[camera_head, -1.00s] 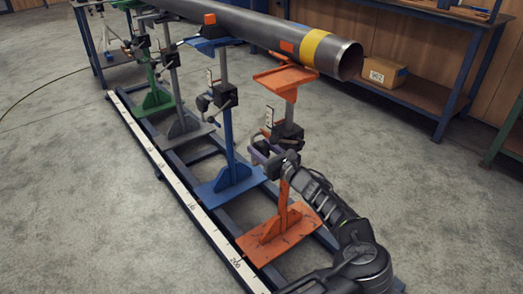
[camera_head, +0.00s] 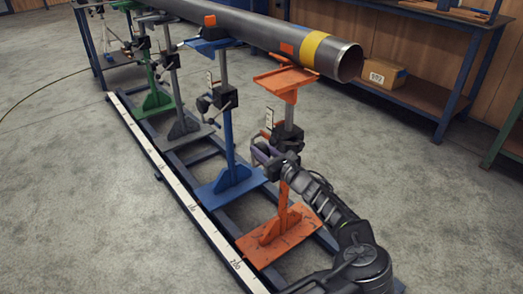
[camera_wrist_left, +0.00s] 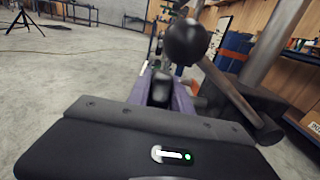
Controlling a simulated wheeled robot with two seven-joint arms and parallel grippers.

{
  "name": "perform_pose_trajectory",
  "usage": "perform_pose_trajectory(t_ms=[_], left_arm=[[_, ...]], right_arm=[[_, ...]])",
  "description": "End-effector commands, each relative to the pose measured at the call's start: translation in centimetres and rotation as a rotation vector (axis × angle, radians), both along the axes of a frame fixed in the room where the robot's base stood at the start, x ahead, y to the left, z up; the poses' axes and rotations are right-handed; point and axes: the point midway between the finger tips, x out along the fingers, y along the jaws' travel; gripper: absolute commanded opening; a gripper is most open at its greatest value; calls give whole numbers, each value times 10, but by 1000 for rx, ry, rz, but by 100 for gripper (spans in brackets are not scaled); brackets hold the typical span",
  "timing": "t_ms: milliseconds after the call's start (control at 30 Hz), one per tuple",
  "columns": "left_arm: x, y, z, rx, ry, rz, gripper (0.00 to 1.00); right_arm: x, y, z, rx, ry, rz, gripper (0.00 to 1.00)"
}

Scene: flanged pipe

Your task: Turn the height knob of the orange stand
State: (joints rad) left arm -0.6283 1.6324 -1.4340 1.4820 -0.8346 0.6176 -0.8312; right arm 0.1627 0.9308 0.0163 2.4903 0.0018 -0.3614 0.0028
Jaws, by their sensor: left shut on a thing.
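The orange stand (camera_head: 283,230) is upright on the dark rail frame, with its orange top plate (camera_head: 286,79) below the pipe's near end. I cannot tell if the plate touches the pipe (camera_head: 280,34). A black clamp block (camera_head: 289,137) sits on its post. The height knob has a black ball-ended handle (camera_wrist_left: 186,42), large in the left wrist view. My left gripper (camera_head: 266,154) is beside the post. Its purple fingers (camera_wrist_left: 163,88) are shut on a black part of the knob, mostly hidden in the head view. My right gripper is not in view.
A blue stand (camera_head: 228,130) with its own black handle is close on the left, with grey and green stands beyond. A white scale (camera_head: 187,205) runs along the frame. A workbench with a cardboard box (camera_head: 383,73) is behind. The floor at left is clear.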

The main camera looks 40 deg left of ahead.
Motion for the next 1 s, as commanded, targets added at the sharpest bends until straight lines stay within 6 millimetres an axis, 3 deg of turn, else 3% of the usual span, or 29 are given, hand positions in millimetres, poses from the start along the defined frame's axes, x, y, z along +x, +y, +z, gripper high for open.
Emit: perform_pose_trajectory(t_ms=[467, 1000], left_arm=[[-1, -1, -5, 102, -26, -1, 0], [-2, -6, -12, 504, -150, -2, 0]], right_arm=[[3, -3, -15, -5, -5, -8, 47], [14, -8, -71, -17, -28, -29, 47]])
